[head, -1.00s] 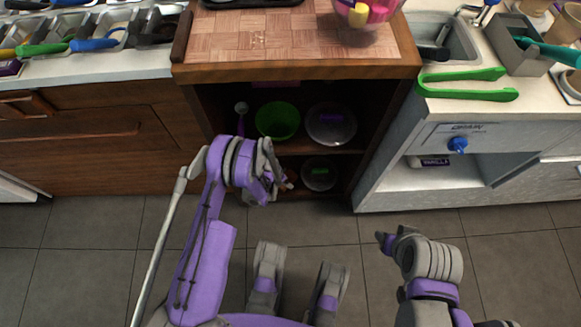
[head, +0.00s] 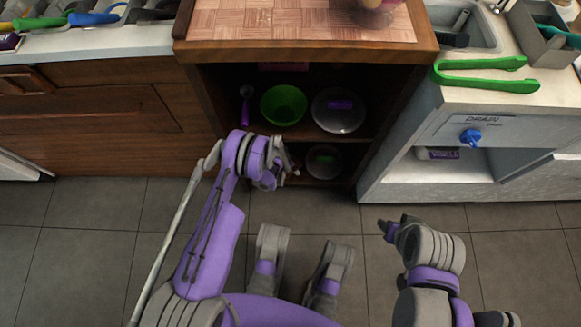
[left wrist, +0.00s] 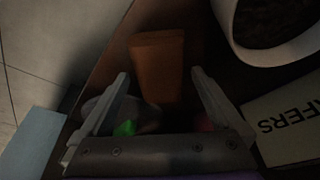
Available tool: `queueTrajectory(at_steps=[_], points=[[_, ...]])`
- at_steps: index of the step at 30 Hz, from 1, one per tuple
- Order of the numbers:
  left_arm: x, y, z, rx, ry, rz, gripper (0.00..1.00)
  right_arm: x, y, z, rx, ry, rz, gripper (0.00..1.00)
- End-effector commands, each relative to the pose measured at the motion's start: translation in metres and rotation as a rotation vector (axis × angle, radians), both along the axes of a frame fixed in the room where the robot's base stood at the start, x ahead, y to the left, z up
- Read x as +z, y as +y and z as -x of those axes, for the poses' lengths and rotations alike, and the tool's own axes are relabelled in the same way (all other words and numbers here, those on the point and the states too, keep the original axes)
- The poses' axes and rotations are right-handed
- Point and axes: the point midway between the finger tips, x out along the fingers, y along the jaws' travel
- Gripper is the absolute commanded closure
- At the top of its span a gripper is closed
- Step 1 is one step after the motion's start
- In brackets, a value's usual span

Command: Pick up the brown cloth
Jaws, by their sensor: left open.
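The brown cloth (left wrist: 157,62) shows in the left wrist view as a folded orange-brown block, upright in a dark space. My left gripper (left wrist: 160,85) is open. Its two fingers point toward the cloth, one on each side of its lower part in the picture; I cannot tell whether they touch it. In the head view my left gripper (head: 272,178) is at the lower shelf of the wooden cabinet (head: 310,55), and I cannot make out the cloth there. My right arm (head: 430,250) hangs over the floor at the right; its jaws are not clear.
In the left wrist view a white round container (left wrist: 275,50) and a box lettered "FERS" (left wrist: 285,130) stand right of the cloth. A green bowl (head: 283,104) and a clear lidded bowl (head: 338,110) sit on the upper shelf. The floor before the cabinet is open.

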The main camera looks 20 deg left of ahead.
Motion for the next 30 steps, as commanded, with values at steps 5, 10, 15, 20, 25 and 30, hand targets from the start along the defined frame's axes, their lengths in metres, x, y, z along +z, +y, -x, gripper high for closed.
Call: queueTrajectory(at_steps=[5,10,15,20,25,30], points=[[-0.0002,-0.0001,0.0001,0.000,0.000,0.000,0.00,0.0001,0.0000,0.0000,0.000,0.000,0.000,0.50],[-0.0021,0.0000,0.0001,0.000,0.000,0.000,0.00,0.0000,0.0000,0.0000,0.000,0.000,0.000,0.50],[-0.0042,-0.0001,0.0001,0.000,0.000,0.000,0.00,0.0000,0.0000,0.0000,0.000,0.000,0.000,0.50],[-0.0046,-0.0001,0.0001,0.000,0.000,0.000,0.00,0.0000,0.0000,0.0000,0.000,0.000,0.000,0.50],[-0.0046,0.0000,0.0002,0.000,0.000,0.000,0.09,0.0000,0.0000,0.0000,0.000,0.000,0.000,0.50],[-0.0046,0.0000,0.0002,0.000,0.000,0.000,0.40,0.0000,0.0000,0.0000,0.000,0.000,0.000,0.50]])
